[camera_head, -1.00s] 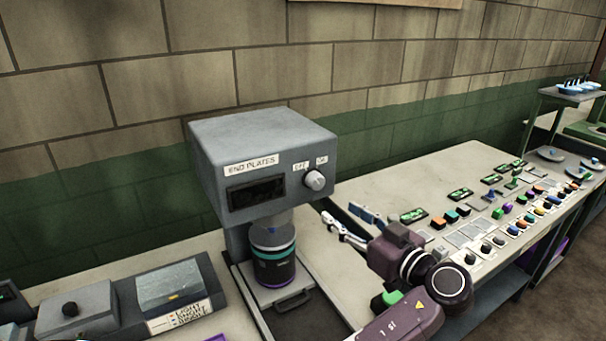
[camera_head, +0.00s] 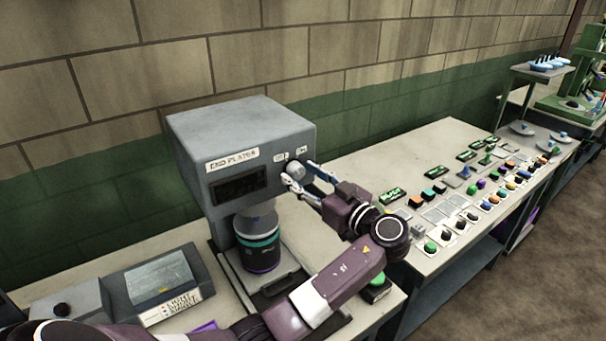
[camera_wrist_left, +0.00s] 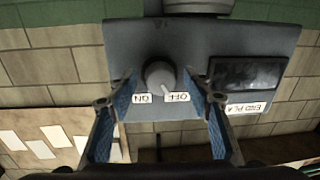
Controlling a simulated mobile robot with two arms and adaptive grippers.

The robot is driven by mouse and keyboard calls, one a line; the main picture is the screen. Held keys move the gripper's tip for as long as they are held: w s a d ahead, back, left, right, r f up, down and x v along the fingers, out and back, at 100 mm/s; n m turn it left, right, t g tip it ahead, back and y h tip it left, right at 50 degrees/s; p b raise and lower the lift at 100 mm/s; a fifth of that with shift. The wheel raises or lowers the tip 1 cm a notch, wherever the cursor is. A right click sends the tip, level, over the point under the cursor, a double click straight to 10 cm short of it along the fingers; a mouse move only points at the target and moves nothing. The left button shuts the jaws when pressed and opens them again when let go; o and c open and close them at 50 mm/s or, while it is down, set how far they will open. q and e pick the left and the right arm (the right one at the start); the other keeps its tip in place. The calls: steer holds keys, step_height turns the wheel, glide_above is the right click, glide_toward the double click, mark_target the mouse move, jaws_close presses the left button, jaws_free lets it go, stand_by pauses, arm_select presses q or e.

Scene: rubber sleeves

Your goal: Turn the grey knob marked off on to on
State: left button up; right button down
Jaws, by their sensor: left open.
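The grey knob (camera_head: 296,168) sits on the front of the grey END PLATES machine (camera_head: 245,125), below the OFF and ON labels. In the left wrist view, which is upside down, the knob (camera_wrist_left: 159,76) shows a pale pointer mark turned toward the OFF label (camera_wrist_left: 179,97); the ON label (camera_wrist_left: 142,98) is on its other side. My left gripper (camera_head: 300,174) is open at the knob. In the wrist view, its blue-padded fingers (camera_wrist_left: 160,92) stand on either side of the knob, with gaps showing. My right gripper is not in view.
A dark canister with a teal band (camera_head: 257,240) stands under the machine head. A light box (camera_head: 160,284) is to the left. The long bench (camera_head: 350,160) to the right carries several coloured parts. My left arm crosses in front of the machine.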

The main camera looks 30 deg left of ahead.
arm_select(q)
steer(key=shift+c, duration=0.2)
steer(key=c, duration=1.1)
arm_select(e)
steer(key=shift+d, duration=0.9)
